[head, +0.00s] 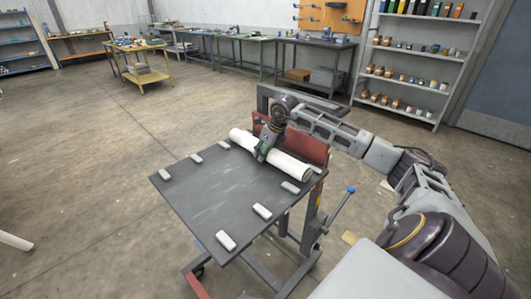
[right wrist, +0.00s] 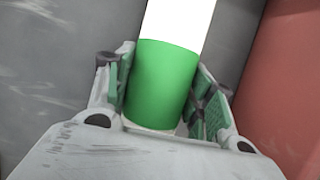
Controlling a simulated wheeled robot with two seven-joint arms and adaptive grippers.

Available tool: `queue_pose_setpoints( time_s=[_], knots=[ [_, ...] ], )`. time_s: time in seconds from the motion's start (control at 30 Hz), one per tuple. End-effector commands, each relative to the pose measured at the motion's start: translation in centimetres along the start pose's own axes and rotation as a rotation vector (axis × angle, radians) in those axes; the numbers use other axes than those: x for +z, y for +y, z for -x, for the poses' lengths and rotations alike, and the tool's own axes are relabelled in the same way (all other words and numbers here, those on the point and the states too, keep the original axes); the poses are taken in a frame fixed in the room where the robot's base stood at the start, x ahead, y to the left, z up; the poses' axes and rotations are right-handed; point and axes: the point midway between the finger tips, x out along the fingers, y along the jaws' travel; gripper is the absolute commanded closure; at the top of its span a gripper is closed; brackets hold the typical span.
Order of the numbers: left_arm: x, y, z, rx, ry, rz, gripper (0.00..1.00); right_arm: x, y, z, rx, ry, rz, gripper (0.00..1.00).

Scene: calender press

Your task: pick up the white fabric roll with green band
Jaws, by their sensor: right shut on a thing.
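The white fabric roll (head: 291,166) lies along the back right edge of the dark table top (head: 206,201), beside a red panel. My right gripper (head: 265,150) reaches down onto the middle of the roll from above. In the right wrist view, the right gripper (right wrist: 163,95) has its fingers on both sides of the green band (right wrist: 163,82), with the white part of the roll (right wrist: 181,18) beyond it. The gripper is shut on the roll at the band. In the head view the gripper mostly hides the band. My left gripper is not in view.
Several small white blocks (head: 226,240) sit along the table's edges. The red panel (head: 306,145) stands close behind the roll. A lever with a blue knob (head: 351,190) rises at the table's right side. Shelves (head: 420,65) and workbenches stand farther back, with open floor between.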

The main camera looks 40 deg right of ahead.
Motion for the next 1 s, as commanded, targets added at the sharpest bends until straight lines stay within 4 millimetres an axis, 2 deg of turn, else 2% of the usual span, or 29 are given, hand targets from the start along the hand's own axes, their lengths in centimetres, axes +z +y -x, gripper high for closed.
queue_pose_setpoints(
  time_s=[0.03,0.1,0.57,0.77,1.0],
  knots=[
    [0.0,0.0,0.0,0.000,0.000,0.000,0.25,0.0,0.0,0.0,0.000,0.000,0.000,0.75],
    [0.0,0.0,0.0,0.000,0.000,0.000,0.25,0.0,0.0,0.0,0.000,0.000,0.000,0.84],
    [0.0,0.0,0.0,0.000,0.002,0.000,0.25,0.4,0.0,0.8,-0.001,-0.004,0.000,0.84],
    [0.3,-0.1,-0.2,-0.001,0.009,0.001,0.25,1.2,-0.1,2.7,-0.002,-0.005,0.000,0.84],
    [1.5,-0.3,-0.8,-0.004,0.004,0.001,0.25,2.4,-0.1,5.5,-0.001,-0.005,-0.001,0.84]
  ],
)
